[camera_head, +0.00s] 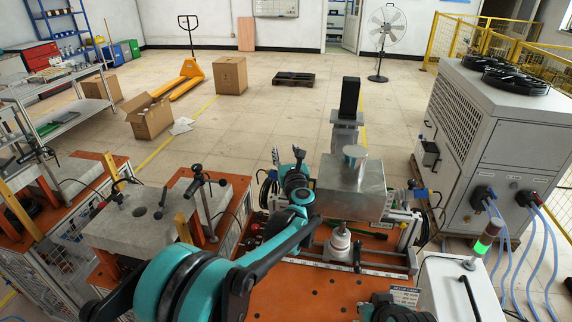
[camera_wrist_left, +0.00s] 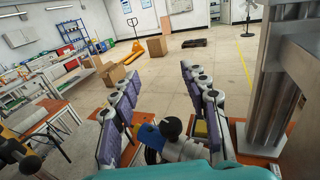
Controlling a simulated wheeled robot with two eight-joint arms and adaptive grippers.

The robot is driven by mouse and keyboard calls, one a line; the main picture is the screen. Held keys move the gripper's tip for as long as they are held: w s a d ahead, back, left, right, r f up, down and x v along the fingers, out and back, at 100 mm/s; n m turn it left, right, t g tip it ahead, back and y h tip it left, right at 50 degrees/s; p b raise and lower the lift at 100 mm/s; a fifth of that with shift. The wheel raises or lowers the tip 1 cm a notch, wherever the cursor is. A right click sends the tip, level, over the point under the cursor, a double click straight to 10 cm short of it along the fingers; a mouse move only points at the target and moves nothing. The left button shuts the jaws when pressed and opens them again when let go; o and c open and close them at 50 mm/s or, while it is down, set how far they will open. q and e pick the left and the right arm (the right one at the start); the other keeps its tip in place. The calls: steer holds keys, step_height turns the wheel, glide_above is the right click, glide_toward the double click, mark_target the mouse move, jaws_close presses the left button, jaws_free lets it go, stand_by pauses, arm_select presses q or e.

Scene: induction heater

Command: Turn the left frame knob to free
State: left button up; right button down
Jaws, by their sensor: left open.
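My left gripper (camera_head: 287,158) reaches over the left side of the heater, beside the metal block (camera_head: 350,190). In the left wrist view its two fingers (camera_wrist_left: 162,115) are wide apart with nothing gripped. A black round knob (camera_wrist_left: 171,128) on a grey fitting with a blue part (camera_wrist_left: 149,136) shows low between the fingers; I take it for the left frame knob. I cannot tell whether the fingers touch it. In the head view my arm and gripper mostly hide that knob. A similar blue fitting (camera_head: 421,192) is on the right frame.
The metal block stands close to the right of my left gripper, with a tall column (camera_head: 347,110) behind it. A grey stone-topped bench (camera_head: 130,222) with clamp handles is at left. A white chiller (camera_head: 490,140) with blue hoses stands at right. The floor behind is mostly open.

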arm_select(q)
steer(key=shift+r, duration=1.95)
steer(key=shift+o, duration=0.3)
steer(key=shift+r, duration=0.1)
